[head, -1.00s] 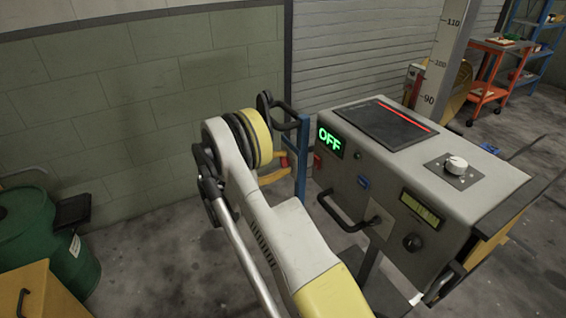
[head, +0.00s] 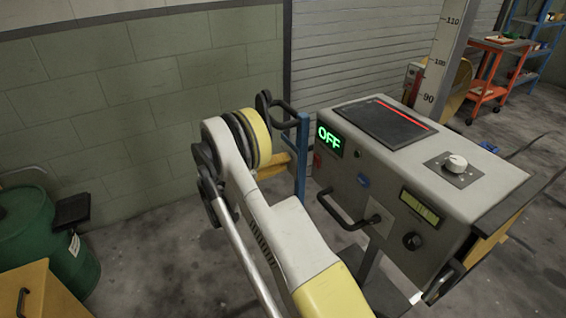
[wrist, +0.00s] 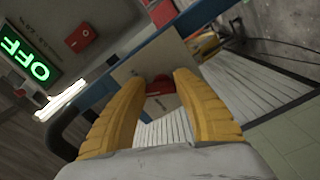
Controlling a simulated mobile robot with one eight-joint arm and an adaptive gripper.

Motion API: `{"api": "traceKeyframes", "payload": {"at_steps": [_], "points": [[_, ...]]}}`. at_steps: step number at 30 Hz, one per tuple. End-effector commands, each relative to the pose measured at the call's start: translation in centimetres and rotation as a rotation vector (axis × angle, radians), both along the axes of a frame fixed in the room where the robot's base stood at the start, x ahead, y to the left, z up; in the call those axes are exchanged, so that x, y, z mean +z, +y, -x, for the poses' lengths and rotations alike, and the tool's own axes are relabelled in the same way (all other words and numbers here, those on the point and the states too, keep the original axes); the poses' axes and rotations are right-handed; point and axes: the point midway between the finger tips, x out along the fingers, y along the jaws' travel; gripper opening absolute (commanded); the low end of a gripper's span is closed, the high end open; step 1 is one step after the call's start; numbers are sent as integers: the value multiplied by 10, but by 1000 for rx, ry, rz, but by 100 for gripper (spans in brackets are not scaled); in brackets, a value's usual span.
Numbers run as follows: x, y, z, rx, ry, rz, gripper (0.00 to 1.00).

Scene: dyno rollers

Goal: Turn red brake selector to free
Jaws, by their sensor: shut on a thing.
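In the wrist view, the red brake selector (wrist: 159,86) shows between the tips of my yellow fingers, in front of a pale plate (wrist: 134,66) on a blue post. My gripper (wrist: 160,80) is shut on it, and the fingers cover part of it. Its exact angle and any position marks are too small or hidden to read. In the head view, my arm hides the selector and most of the gripper; the blue post (head: 302,165) stands just right of my wrist.
A grey console (head: 380,185) with a green OFF display (head: 329,140) and a black handle (head: 340,212) stands close right of the post. A red switch (wrist: 82,36) is on its side. A green drum (head: 45,235) stands at left. Floor between drum and arm is clear.

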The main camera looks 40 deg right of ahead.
Motion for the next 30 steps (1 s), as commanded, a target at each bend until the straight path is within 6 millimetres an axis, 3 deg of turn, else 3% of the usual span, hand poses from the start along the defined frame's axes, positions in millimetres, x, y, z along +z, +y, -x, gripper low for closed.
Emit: {"api": "traceKeyframes", "payload": {"at_steps": [15,30], "points": [[-1,0,-1,2,-312,76,4],[-1,0,-1,2,-365,89,4]]}}
